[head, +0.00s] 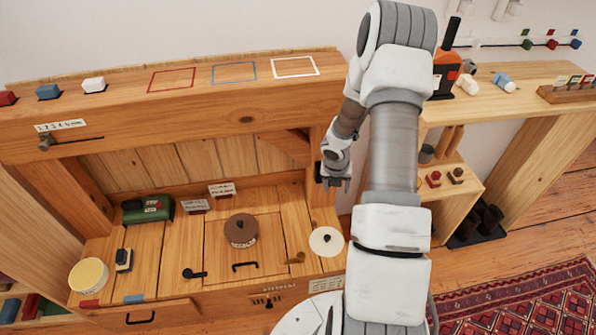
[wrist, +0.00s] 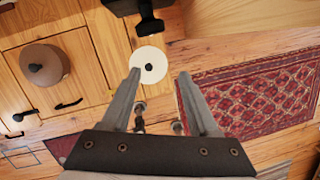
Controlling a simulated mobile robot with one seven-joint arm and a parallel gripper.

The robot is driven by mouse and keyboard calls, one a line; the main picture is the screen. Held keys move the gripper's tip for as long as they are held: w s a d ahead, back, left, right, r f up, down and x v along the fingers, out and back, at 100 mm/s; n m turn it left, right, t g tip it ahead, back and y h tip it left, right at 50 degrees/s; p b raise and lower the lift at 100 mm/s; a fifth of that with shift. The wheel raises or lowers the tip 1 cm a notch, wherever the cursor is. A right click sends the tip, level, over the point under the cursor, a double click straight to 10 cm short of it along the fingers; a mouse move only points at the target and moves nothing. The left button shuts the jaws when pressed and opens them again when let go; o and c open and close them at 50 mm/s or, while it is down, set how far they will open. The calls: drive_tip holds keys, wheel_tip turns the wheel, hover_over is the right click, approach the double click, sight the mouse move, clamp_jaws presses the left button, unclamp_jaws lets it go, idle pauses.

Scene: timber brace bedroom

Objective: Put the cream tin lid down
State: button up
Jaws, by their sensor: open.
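The cream tin lid (head: 321,246) is a pale disc with a small black knob. It lies flat on the right end of the wooden desk surface, close to its edge. In the wrist view the lid (wrist: 142,58) shows just beyond my fingertips, nearer the left finger. My gripper (head: 335,184) is open, with nothing seen between its fingers, and hangs above and behind the lid in the head view. The wrist view shows the two fingers of my gripper (wrist: 160,74) spread apart. A round cream tin (head: 88,276) stands at the desk's far left.
A brown round pot (head: 241,230) with a dark knob stands left of the lid. A green box (head: 148,209) is farther left. The shelf beam (head: 200,118) overhangs the desk's back.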

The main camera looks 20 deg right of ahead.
drive_tip(key=s+a+r+m+h, duration=0.1)
drive_tip(key=a+r+m, duration=0.1)
drive_tip(key=r+m, duration=0.5)
drive_tip(key=s+a+r+m+t, duration=0.1)
drive_tip(key=a+r+m, duration=0.2)
drive_tip(key=r, duration=0.8)
drive_tip(key=s+a+r+m+h, duration=0.15)
drive_tip(key=r+m, duration=0.35)
drive_tip(key=r, duration=0.5)
drive_tip(key=s+a+r+m+t+y, duration=0.2)
drive_tip(key=s+a+r+m, duration=0.3)
drive_tip(key=s+a+m, duration=0.3)
drive_tip(key=s+a+r+m+t+y, duration=0.1)
drive_tip(key=s+a+r+m+y, duration=0.2)
drive_tip(key=s+a+r+m, duration=0.35)
wheel_tip(320, 180, up, 12)
drive_tip(key=s+a+p, duration=0.1)
drive_tip(key=s+p, duration=0.1)
drive_tip(key=p, duration=1.1)
drive_tip(key=shift+s+a, duration=0.2)
drive_tip(key=shift+a, duration=0.2)
